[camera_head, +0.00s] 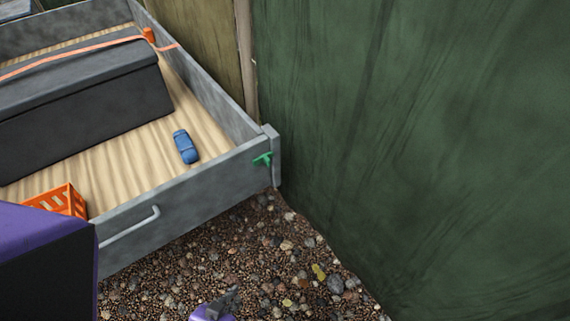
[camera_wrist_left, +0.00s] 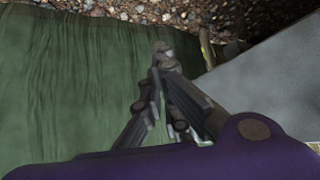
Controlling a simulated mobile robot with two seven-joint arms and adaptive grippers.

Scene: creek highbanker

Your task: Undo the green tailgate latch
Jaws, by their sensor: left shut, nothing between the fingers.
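The green tailgate latch (camera_head: 263,159) sits at the right end of the grey tailgate (camera_head: 190,190), by the corner post. The tailgate is upright and meets the post. My left gripper (camera_head: 232,296) shows at the bottom edge of the head view, low in the picture over the gravel and well apart from the latch. In the left wrist view its dark fingers (camera_wrist_left: 162,52) come together at the tips with nothing between them. I cannot make out the latch in the wrist view. My right gripper is not in view.
A green wall (camera_head: 420,130) stands close to the right of the latch. A bent handle (camera_head: 135,225) juts from the tailgate. The bed holds a dark strapped box (camera_head: 90,110), a blue object (camera_head: 186,147) and an orange crate (camera_head: 62,201). Open gravel (camera_head: 260,245) lies in front.

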